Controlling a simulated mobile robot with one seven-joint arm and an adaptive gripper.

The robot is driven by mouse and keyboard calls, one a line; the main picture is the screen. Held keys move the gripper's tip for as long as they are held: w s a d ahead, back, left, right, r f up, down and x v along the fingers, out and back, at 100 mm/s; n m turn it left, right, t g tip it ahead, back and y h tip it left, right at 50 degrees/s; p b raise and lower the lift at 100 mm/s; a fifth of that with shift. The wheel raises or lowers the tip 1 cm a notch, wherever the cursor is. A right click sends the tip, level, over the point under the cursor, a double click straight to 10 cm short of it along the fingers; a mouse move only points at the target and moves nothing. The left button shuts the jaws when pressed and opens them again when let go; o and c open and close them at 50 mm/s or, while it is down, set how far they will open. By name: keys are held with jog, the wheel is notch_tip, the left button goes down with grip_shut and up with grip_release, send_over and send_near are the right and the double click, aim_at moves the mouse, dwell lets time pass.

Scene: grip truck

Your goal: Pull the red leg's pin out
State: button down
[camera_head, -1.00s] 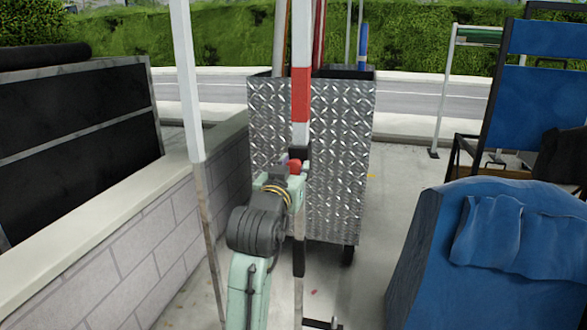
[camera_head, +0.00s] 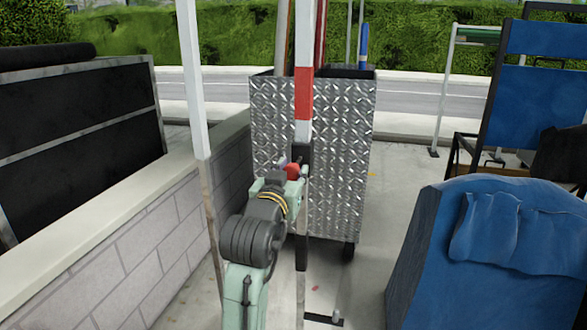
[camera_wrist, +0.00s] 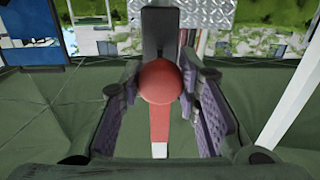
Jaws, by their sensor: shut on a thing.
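The red leg (camera_head: 303,92) is an upright white pole with a red band, standing in front of the metal box. A black sleeve (camera_head: 301,158) sits below the band. The pin's round red knob (camera_head: 292,171) is beside the sleeve on my side. My gripper (camera_head: 286,174) is at the knob. In the wrist view the knob (camera_wrist: 160,82) lies between the two padded fingers of my gripper (camera_wrist: 160,92), which are shut on it. The black sleeve (camera_wrist: 158,35) and red band (camera_wrist: 159,125) show behind it. The pin's shaft is hidden there.
A bare white pole (camera_head: 191,80) stands left of my arm. A low block wall (camera_head: 130,255) runs along the left. The diamond-plate box (camera_head: 343,150) stands behind the leg. A blue padded block (camera_head: 430,250) is at the right, with clear floor (camera_head: 375,215) between.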

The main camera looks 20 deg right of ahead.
jog(key=shift+s+f, duration=0.1)
jog(key=shift+s, duration=0.05)
jog(key=c, duration=1.2)
grip_release()
jog(key=shift+a, duration=0.1)
jog(key=v, duration=0.7)
jog(key=shift+s+a, duration=0.15)
jog(key=shift+s, duration=0.05)
